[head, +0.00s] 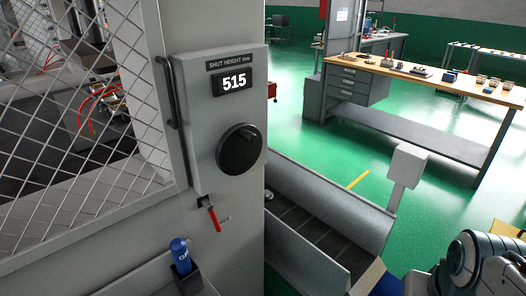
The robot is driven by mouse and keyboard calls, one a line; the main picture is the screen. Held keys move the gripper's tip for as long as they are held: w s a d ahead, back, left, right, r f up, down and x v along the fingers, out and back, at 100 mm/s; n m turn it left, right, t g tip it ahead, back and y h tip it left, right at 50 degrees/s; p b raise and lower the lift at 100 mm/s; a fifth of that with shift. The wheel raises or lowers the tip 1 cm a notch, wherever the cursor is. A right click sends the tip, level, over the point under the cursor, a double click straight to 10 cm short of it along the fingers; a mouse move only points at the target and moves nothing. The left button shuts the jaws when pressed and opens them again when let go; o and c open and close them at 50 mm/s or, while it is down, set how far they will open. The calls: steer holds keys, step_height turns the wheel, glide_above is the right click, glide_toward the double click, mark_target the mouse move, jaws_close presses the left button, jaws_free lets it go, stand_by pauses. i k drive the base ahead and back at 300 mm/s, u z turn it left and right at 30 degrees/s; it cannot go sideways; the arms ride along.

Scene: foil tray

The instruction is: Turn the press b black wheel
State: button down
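The black wheel (236,156) is a round disc on the front of a grey control box (200,140), with a small knob near its upper right rim. Above it, a display (233,82) under a "SHUT HEIGHT mm" label reads 515. No sign in view names the press as b. My arm's grey and black links show at the lower right, well apart from the wheel. My gripper is outside the picture.
A mesh guard (80,130) stands left of the box. Below the wheel are a red-handled lever (213,218) and a blue can (181,255) in a holder. A grey chute (325,210) and a small post box (407,165) stand right. Green floor lies beyond.

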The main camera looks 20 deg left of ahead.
mark_target(239, 148)
steer(key=k, duration=0.45)
steer(key=u, duration=1.15)
steer(key=i, duration=0.5)
steer(key=z, duration=0.05)
